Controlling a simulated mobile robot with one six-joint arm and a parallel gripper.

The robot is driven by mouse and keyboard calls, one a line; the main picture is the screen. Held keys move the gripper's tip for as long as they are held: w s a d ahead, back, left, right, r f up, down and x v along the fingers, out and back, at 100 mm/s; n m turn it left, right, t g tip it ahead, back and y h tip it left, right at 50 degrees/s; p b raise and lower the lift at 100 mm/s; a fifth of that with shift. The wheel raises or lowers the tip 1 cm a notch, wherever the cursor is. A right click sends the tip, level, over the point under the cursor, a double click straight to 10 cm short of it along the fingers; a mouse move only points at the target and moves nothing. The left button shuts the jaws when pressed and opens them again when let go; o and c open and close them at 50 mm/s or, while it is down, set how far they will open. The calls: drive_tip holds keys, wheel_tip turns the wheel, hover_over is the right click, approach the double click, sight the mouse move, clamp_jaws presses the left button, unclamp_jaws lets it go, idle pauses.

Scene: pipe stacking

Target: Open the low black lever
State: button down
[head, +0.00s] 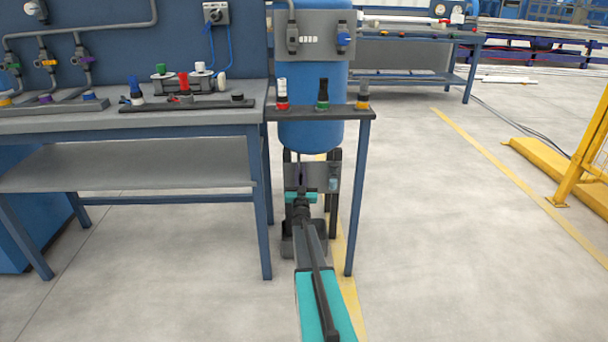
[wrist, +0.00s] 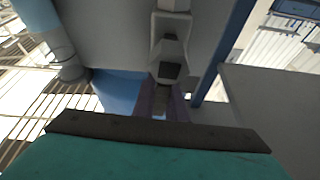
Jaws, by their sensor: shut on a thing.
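My gripper (head: 301,193) reaches in low under the blue tank, at a grey plate (head: 318,172) between dark posts. It is shut on the low black lever (head: 301,172), of which only a thin dark upright part shows in front of the plate. My gripper hides the rest of it. In the wrist view my gripper's fingers (wrist: 162,110) are close together just below a grey fitting (wrist: 170,45) with a dark face. The lever between them is hard to make out there, so its angle cannot be told.
The blue tank (head: 310,122) hangs just above. A narrow dark shelf (head: 345,112) with red, green and orange-banded valves crosses in front of it, on a blue leg (head: 358,200) right of my arm. A workbench (head: 130,125) stands left.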

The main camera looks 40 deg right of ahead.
drive_tip(key=shift+w+a+f+n+y, duration=0.1)
drive_tip(key=shift+a+n+y, duration=0.1)
drive_tip(key=shift+n+y, duration=0.35)
drive_tip(key=shift+n, duration=0.25)
drive_tip(key=c, duration=1.8)
unclamp_jaws()
drive_tip(key=shift+v, duration=0.8)
drive_tip(key=p+v, duration=0.3)
drive_tip(key=v, duration=0.9)
drive_tip(key=shift+f, duration=0.3)
